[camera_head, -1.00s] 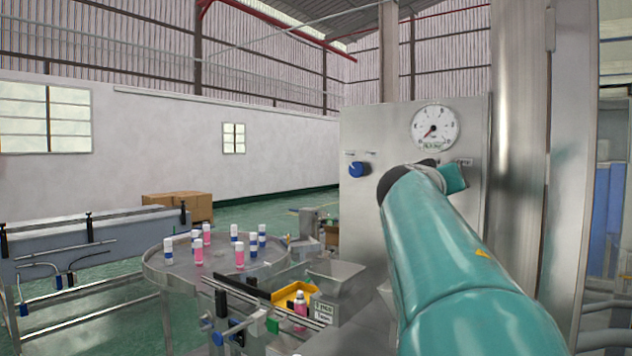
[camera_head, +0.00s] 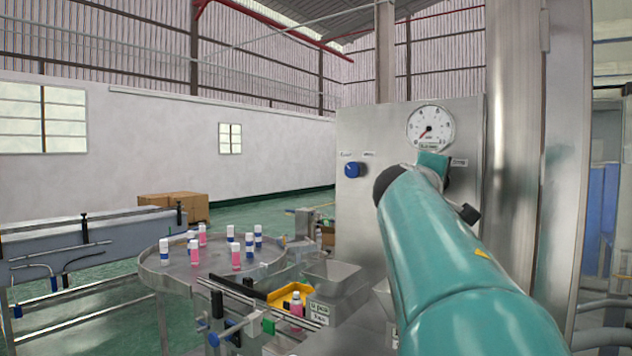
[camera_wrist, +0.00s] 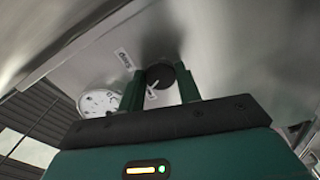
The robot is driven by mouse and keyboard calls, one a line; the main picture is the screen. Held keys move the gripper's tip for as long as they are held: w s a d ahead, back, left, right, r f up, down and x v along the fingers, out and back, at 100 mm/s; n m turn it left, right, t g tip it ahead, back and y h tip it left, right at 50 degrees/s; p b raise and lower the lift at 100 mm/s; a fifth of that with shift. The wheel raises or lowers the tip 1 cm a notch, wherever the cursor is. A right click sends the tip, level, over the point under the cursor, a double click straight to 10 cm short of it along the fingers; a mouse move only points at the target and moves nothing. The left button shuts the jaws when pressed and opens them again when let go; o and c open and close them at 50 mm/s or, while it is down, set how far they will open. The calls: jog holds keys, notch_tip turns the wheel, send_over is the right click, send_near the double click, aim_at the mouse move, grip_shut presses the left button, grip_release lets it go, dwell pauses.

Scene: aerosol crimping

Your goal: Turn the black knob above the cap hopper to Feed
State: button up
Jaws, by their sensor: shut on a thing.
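The black knob (camera_wrist: 163,73) is between the two green fingers of my gripper (camera_wrist: 160,80) in the wrist view. The fingers are shut on it, one on each side. A white line shows near the knob, but its exact setting cannot be read. A small label plate (camera_wrist: 124,59) sits beside the knob on the steel panel. In the head view my gripper (camera_head: 433,163) is at the panel (camera_head: 400,140), below the dial, and my arm hides most of the knob. Small labels (camera_head: 460,162) show around it, too small to read.
A round dial gauge (camera_head: 431,127) is above my gripper, and a blue knob (camera_head: 353,170) is to its left on the same panel. Steel bins (camera_head: 333,272) stand below. A round table (camera_head: 180,275) with several pink and blue-and-white containers is at left.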

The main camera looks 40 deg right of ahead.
jog(key=shift+n, duration=1.9)
jog(key=o, duration=1)
jog(key=shift+c, duration=0.2)
jog(key=s+a, duration=0.2)
jog(key=a, duration=1.1)
jog(key=shift+a, duration=0.3)
jog(key=shift+s, duration=0.1)
